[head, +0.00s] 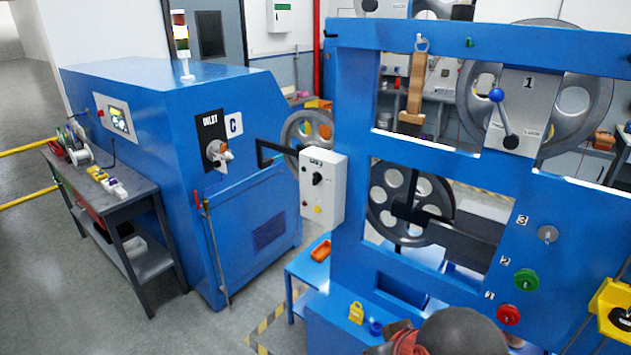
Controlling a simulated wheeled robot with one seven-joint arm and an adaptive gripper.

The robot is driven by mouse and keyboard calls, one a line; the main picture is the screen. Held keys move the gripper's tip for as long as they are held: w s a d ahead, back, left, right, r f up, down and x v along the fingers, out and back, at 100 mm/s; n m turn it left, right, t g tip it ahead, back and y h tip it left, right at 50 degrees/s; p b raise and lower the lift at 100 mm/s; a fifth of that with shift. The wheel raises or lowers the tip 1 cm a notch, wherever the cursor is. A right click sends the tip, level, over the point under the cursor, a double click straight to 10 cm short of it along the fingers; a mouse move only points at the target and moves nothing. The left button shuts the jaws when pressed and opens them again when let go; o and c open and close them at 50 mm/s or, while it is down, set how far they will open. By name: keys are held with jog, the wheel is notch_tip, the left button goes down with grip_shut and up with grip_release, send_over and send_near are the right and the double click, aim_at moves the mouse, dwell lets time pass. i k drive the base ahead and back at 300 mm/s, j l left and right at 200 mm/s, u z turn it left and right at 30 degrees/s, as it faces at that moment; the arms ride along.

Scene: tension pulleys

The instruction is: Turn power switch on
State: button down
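A pale grey control box (337,206) hangs on a black bracket arm at the left side of the blue frame. A black rotary switch knob (317,178) sits on its upper face, under a small label I cannot read for sure. The knob looks tilted, but its set position is too small to tell. Below it are a small red button and a yellow patch. My gripper's fingers do not show. A dark rounded shape and a reddish-brown part at the bottom edge, below and right of the box, may be part of my arm.
A blue cabinet (130,77) with an orange-and-grey handle (219,153) stands left. The blue frame (352,120) holds large grey wheels, a blue-ball lever (502,112) and green (526,280) and red (508,314) knobs. A small blue bench (306,268) stands below the box. Grey floor is open at left.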

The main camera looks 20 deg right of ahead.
aim_at(317, 177)
jog(key=i+l, duration=0.15)
jog(key=i, duration=0.3)
jog(key=i+l, duration=0.15)
jog(key=i, duration=0.3)
jog(key=j+u, duration=0.05)
